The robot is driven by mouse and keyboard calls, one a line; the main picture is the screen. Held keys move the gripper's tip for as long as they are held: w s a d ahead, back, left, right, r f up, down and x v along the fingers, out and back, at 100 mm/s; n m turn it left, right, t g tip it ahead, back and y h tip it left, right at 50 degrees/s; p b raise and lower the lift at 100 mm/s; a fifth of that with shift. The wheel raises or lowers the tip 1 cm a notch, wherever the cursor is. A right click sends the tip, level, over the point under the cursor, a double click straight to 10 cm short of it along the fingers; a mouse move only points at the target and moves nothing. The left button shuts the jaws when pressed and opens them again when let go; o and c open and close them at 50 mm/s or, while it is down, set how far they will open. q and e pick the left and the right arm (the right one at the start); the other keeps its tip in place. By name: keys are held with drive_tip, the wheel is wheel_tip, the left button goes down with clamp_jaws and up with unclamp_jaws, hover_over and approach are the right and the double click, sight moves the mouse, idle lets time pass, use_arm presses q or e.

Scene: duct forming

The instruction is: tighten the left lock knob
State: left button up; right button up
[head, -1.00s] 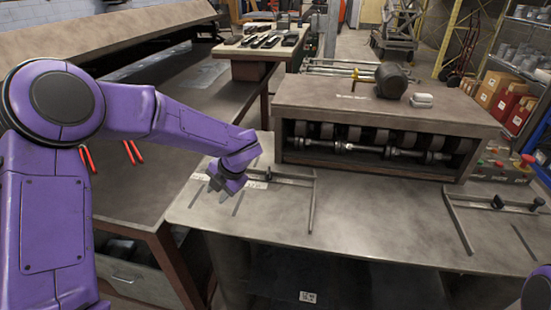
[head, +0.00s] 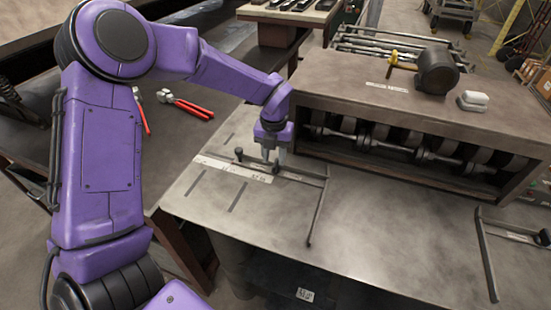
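The left gauge (head: 312,215) lies on the grey worktable, with a rail across and a bar running toward the front edge. One small black knob (head: 239,154) stands upright at the rail's left. A second dark knob (head: 276,169) sits on the rail farther right, partly hidden by my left gripper. My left gripper (head: 274,158) points down with its two pale fingers apart, just over this second knob. I cannot tell whether the fingers touch it. My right gripper is not in view.
A roller machine (head: 420,115) stands close to the right of my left gripper, with a dark round object (head: 437,70) on top. Another gauge (head: 487,255) lies at the right. Red-handled pliers (head: 190,107) lie on the left bench. The front middle tabletop is clear.

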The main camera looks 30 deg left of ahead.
sight(275, 164)
use_arm(q)
drive_tip(key=f, duration=0.3)
drive_tip(key=shift+w+f, duration=0.2)
drive_tip(key=shift+w, duration=0.2)
drive_tip(key=shift+s+r, duration=0.1)
drive_tip(key=shift+s, duration=0.15)
drive_tip(key=shift+w, duration=0.1)
clamp_jaws()
drive_tip(key=shift+m+p, duration=0.3)
drive_tip(key=shift+m, duration=0.4)
